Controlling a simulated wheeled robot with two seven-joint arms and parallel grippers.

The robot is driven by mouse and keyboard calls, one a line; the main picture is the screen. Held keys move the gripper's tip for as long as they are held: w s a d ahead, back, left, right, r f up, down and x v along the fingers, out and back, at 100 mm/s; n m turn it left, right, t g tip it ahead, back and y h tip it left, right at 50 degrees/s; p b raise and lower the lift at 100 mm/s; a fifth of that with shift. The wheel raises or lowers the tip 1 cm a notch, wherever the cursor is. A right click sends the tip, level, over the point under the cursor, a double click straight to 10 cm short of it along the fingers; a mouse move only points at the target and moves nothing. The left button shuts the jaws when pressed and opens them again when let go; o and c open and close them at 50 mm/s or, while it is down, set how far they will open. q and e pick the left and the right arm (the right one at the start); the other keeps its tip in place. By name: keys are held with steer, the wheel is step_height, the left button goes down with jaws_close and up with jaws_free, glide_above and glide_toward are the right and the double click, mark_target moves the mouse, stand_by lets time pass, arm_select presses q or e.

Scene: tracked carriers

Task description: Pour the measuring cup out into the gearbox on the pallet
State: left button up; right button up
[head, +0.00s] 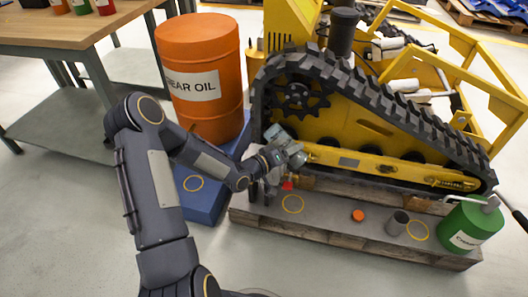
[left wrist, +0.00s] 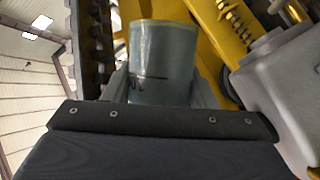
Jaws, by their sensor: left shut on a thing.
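My left gripper (head: 283,150) is shut on the measuring cup (head: 295,153), a pale grey-green, translucent cup. It is held tilted in front of the yellow tracked carrier, above the left end of the pallet (head: 330,228). In the left wrist view the cup (left wrist: 163,62) sits between the fingers; its contents cannot be made out. A grey housing, seemingly the gearbox (head: 270,187), stands on the pallet below the gripper, partly hidden by my arm. A grey casing, likely the same gearbox (left wrist: 285,85), fills the right of the left wrist view. My right gripper is not in view.
An orange cap (head: 358,215), a dark cup (head: 397,223) and a green canister (head: 470,226) stand along the pallet to the right. The tracked carrier (head: 375,125) rises behind. An orange gear oil drum (head: 203,75) stands on a blue base to the left.

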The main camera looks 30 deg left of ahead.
arm_select(q)
steer(key=shift+d+f+n+t+h, duration=0.25)
steer(key=shift+n+t+h, duration=0.05)
steer(key=shift+n, duration=0.5)
stand_by(0.5)
steer(key=shift+r+n+t, duration=0.4)
steer(key=shift+r+n, duration=0.1)
steer(key=shift+n, duration=0.3)
stand_by(2.3)
steer(key=shift+n+h+b, duration=0.3)
steer(key=shift+n, duration=0.4)
stand_by(2.9)
